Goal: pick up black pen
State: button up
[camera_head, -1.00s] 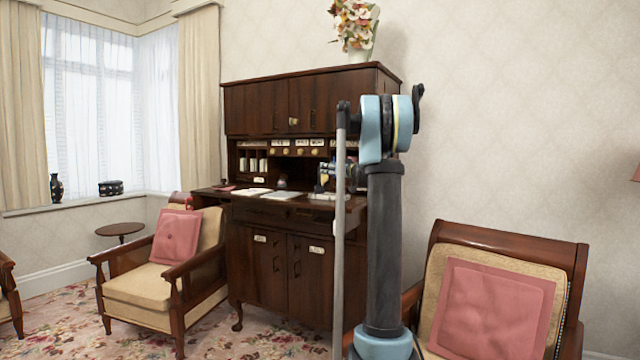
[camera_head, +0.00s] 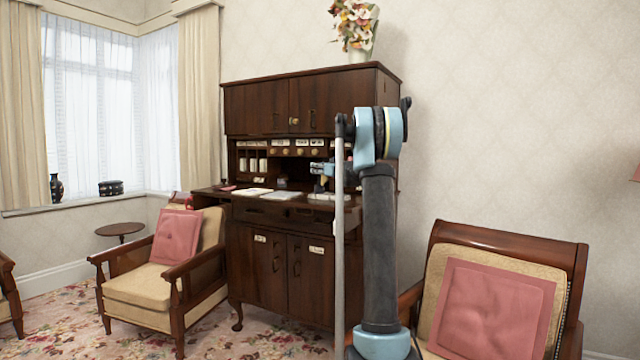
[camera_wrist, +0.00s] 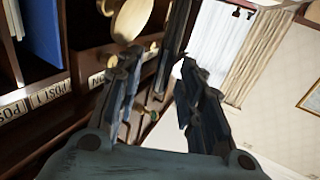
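I cannot make out the black pen for certain in either view. The dark wooden writing desk (camera_head: 280,217) stands against the wall, with its work surface folded out. My gripper (camera_head: 321,176) is at the desk's right side, in front of its pigeonholes, and is small and partly hidden by my arm. In the wrist view my gripper (camera_wrist: 161,62) has its two dark fingers apart, with nothing visibly held between them. Labelled cubbies (camera_wrist: 42,101) and a round pale object (camera_wrist: 132,19) show beyond the fingers.
White papers (camera_head: 250,192) lie on the desk surface, left of my gripper. A flower vase (camera_head: 361,54) stands on top of the desk. Armchairs with pink cushions stand on both sides, one at left (camera_head: 176,236) and one at right (camera_head: 492,308).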

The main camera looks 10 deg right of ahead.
grip_shut()
jog(key=shift+r, duration=0.1)
jog(key=shift+r, duration=0.3)
jog(key=r, duration=0.8)
jog(key=shift+s+d+r, duration=0.15)
jog(key=shift+d+r, duration=0.05)
jog(key=shift+r, duration=0.2)
jog(key=s+d+r, duration=0.1)
jog(key=s+d, duration=0.5)
jog(key=d, duration=0.2)
jog(key=shift+s+r, duration=0.15)
jog(key=shift+s, duration=0.2)
